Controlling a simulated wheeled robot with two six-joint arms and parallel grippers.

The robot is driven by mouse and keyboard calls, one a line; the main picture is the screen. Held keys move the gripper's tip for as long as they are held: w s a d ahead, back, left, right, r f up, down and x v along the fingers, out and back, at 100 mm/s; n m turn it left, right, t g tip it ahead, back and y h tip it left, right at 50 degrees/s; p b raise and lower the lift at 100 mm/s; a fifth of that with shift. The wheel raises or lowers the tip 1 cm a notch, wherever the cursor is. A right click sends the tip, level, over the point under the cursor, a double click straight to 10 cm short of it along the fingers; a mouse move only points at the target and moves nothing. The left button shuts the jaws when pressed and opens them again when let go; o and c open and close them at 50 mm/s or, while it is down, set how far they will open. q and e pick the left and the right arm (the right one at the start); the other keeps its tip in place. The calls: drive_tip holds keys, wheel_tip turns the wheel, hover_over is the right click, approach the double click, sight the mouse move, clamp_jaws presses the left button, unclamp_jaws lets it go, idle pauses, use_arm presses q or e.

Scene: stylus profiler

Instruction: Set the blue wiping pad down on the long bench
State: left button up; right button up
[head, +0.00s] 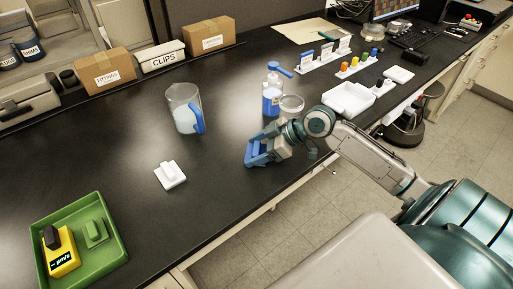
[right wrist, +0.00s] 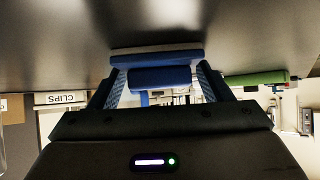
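The blue wiping pad (right wrist: 158,60) is a flat block with a raised grip (right wrist: 160,78), seen between the fingers in the right wrist view. My right gripper (right wrist: 160,82) is shut on that grip, one finger on each side. In the head view my right gripper (head: 262,152) is low over the near edge of the long black bench (head: 225,190), and the blue pad is hard to tell apart from the blue fingers. The pad's flat face is turned toward the bench top and very close to it; I cannot tell whether they touch. My left gripper is not in view.
A white pad (head: 170,175) lies to the left, and a green tray (head: 118,262) holds a green pad and a yellow item. A jug (head: 184,110), a blue bottle (head: 271,98), a round dish (head: 291,105) and a white tray (head: 348,99) stand behind.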

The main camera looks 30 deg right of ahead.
drive_tip(key=shift+o, duration=1.3)
